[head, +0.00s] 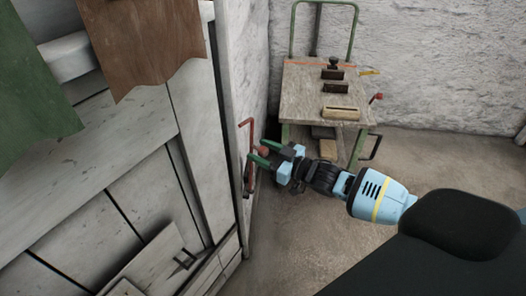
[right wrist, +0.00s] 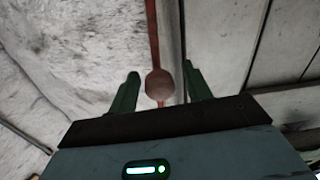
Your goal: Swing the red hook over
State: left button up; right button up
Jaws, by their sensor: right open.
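The red hook (head: 251,137) is a thin red bar with a bent top, standing along the edge of the pale wooden cabinet front. Its dull red round knob (right wrist: 160,84) shows in the right wrist view, with the bar (right wrist: 152,38) running up behind it. My right gripper (head: 262,155) is open, with green fingers pointing left at the hook. In the right wrist view, the knob appears between the two fingertips (right wrist: 161,74), with a gap on each side. The fingers and knob cover part of the bar. My left gripper is not in view.
The cabinet (head: 140,190) with plank panels fills the left side. Brown (head: 145,45) and green (head: 30,85) cloths hang at its top. A wooden-topped trolley (head: 305,95) with a green frame stands behind my right gripper. The floor (head: 425,160) at the right is bare.

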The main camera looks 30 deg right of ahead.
grip_shut()
jog(key=shift+a, duration=0.1)
